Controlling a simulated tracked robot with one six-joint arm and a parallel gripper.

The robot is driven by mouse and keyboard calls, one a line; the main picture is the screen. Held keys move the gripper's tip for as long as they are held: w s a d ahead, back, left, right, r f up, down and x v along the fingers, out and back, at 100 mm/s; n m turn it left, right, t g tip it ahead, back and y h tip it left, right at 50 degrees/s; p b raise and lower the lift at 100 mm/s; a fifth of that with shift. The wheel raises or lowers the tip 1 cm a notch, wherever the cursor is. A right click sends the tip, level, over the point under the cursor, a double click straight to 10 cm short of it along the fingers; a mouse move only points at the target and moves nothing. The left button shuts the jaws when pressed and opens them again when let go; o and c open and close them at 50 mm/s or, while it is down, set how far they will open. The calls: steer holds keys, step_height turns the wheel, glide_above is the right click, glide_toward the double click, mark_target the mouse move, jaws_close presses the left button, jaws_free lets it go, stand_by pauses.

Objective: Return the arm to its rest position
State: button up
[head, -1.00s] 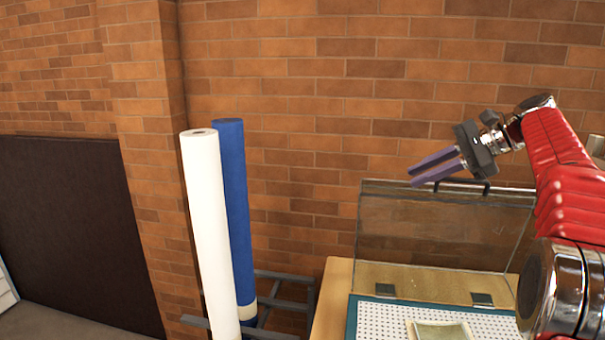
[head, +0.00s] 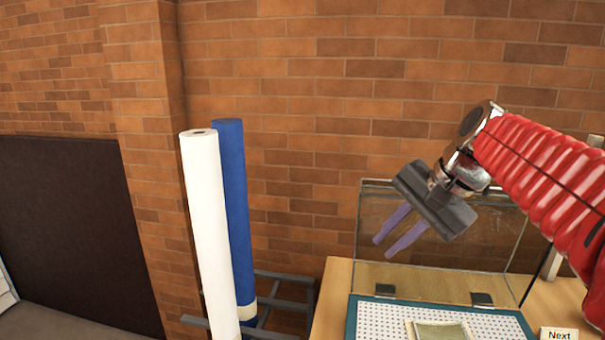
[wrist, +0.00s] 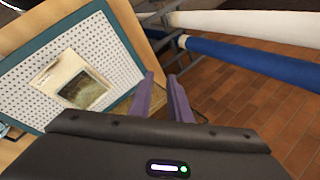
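My gripper (head: 383,247) is in the air in front of the glass panel, pointing down and to the left in the head view. Its two purple fingers are apart with nothing between them. In the wrist view the fingers (wrist: 160,92) also show a gap, with floor and table edge beyond. My red arm (head: 545,165) reaches in from the right side of the head view.
A wooden table (head: 331,300) holds a teal-edged perforated board (head: 385,316) with a small greenish picture (head: 441,331) on it. A raised glass panel (head: 400,272) stands behind. White (head: 207,225) and blue (head: 233,200) rolls stand upright in a metal rack (head: 285,280) at left.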

steer(key=s+f+n+t+h, duration=0.1)
steer(key=s+f+n+h, duration=0.3)
steer(key=s+f+n, duration=0.5)
steer(key=s+f, duration=0.7)
steer(key=s, duration=0.3)
steer(key=shift+s+a, duration=0.25)
